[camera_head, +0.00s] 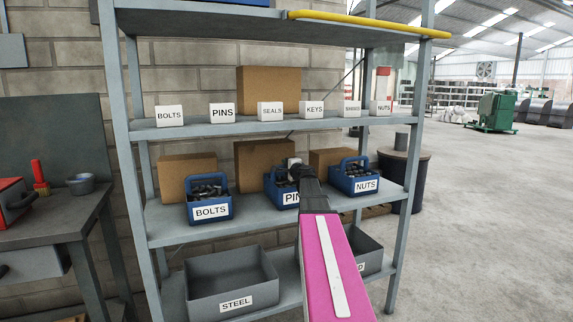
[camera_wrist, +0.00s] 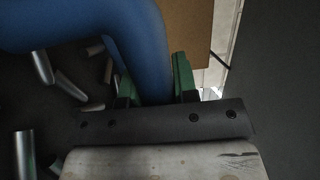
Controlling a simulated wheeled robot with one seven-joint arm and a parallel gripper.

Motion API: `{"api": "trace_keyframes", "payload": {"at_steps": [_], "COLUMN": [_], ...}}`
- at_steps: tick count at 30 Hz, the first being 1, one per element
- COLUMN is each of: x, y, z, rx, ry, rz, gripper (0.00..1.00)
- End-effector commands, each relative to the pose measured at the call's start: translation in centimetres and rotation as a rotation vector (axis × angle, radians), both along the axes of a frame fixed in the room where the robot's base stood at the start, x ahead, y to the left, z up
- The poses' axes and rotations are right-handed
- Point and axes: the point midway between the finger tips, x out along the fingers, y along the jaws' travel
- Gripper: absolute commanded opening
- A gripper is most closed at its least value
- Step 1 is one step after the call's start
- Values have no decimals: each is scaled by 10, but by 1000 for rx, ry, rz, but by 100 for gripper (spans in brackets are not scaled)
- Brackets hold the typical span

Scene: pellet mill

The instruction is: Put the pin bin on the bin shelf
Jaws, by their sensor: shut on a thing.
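The blue pin bin (camera_head: 272,190), with its label partly hidden by my arm, is at the middle shelf board (camera_head: 165,235), between the blue bolts bin (camera_head: 209,197) and the blue nuts bin (camera_head: 355,178). I cannot tell whether its base touches the board. My gripper (camera_head: 295,168) is at the top of the pin bin. In the wrist view, the green fingers of my gripper (camera_wrist: 155,85) are shut on the bin's blue handle (camera_wrist: 145,45). Loose metal pins (camera_wrist: 42,66) show beside the handle.
Cardboard boxes (camera_head: 187,170) stand behind the bins. Label blocks (camera_head: 222,112) line the board above. A grey steel bin (camera_head: 232,283) is below. A workbench (camera_head: 62,215) with a red toolbox (camera_head: 12,200) stands left; a dark drum (camera_head: 410,175) stands right. Open floor lies farther right.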

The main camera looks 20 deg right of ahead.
Motion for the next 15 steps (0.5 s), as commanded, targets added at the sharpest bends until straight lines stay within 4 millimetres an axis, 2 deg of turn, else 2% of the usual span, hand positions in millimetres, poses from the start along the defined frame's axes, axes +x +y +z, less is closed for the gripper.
{"api": "trace_keyframes", "payload": {"at_steps": [8,9,10,11,15], "x": [0,0,0,0,0], "y": [0,0,0,0,0], "z": [-1,-2,-2,-2,-2], "rx": [1,0,0,0,0], "ry": [-1,0,0,0,0], "rz": [0,0,0,0,0], "gripper": [0,40,50,52,52]}}
